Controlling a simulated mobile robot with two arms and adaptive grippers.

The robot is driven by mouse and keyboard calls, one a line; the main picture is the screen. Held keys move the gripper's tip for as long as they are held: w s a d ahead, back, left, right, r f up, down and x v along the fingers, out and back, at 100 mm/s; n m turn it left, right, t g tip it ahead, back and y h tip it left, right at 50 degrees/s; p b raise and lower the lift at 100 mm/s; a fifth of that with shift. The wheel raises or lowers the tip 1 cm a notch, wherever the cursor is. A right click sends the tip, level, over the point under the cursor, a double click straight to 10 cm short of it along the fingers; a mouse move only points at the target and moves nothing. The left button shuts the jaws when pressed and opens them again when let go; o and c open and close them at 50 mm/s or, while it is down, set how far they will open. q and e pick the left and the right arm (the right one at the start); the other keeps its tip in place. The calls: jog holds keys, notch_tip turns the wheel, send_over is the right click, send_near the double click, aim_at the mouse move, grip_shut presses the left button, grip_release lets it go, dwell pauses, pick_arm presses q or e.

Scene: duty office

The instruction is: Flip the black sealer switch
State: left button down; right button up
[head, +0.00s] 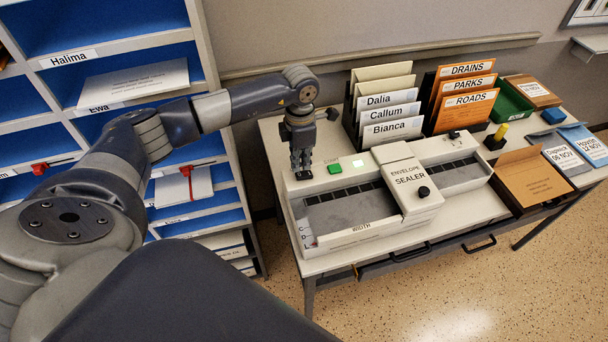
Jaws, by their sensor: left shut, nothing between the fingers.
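The white envelope sealer (413,171) stands on the table, with a grey feed tray on its left. A small black switch-like part (454,134) sits on its back ledge at the right; its position is too small to read. A round black knob (423,191) is on the front of the sealer head. A green button (335,168) and a lit pale panel (357,163) are on the back ledge at the left. My left gripper (301,175) is shut and empty, pointing down at the ledge's left end, left of the green button. It hides what lies beneath; contact is unclear.
A rack of name cards (392,115) and orange folders (466,100) stand behind the sealer. A black object (332,114) is just behind my gripper. An open brown box (533,180) stands at the right. Blue shelving (190,216) borders the table's left side.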

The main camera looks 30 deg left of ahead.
aim_at(301, 174)
pick_arm(q)
jog(key=shift+f+b, duration=0.55)
jog(key=shift+f, duration=0.1)
jog(key=shift+f+b, duration=0.5)
jog(key=shift+f, duration=0.1)
dwell(0.5)
jog(key=shift+s+f, duration=0.1)
jog(key=shift+f, duration=0.15)
jog(key=shift+r, duration=0.15)
jog(key=shift+r+p, duration=0.35)
jog(key=shift+r, duration=0.25)
jog(key=shift+r+p, duration=1.55)
jog(key=shift+r, duration=1.25)
